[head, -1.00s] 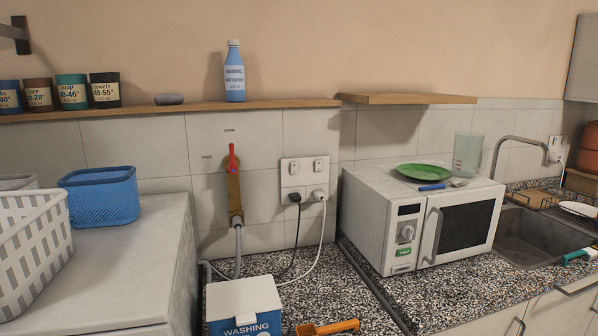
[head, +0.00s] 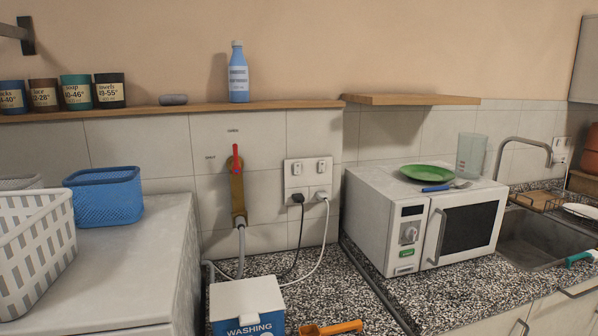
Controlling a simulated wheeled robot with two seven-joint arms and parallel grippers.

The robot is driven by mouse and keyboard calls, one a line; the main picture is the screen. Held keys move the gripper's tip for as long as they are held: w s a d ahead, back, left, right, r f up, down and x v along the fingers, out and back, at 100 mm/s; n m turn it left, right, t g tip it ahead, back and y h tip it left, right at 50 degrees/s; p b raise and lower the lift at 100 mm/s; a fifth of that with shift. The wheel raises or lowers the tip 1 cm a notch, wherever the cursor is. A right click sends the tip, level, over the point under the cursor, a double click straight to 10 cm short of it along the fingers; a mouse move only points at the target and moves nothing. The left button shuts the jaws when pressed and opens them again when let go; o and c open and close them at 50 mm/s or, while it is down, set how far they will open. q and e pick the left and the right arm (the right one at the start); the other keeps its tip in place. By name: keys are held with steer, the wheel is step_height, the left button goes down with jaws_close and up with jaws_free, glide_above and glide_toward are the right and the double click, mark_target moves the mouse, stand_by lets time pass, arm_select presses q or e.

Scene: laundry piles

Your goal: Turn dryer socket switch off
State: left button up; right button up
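A white double socket panel (head: 308,180) is on the tiled wall, left of the microwave. It has two switches in its upper half, a left switch (head: 297,169) and a right switch (head: 321,167). A black plug (head: 298,198) sits in the lower left outlet and a white plug (head: 321,196) in the lower right one. Their cords hang down behind the washing box. I cannot tell which plug is the dryer's, nor read the switch positions. Neither of my grippers is in view.
A washing box (head: 246,306) and an orange scoop (head: 331,328) stand on the speckled counter (head: 345,290) below the socket. A red-handled valve (head: 236,160) with a pipe is left of it. A microwave (head: 425,220) is to the right. A shelf (head: 170,109) runs above.

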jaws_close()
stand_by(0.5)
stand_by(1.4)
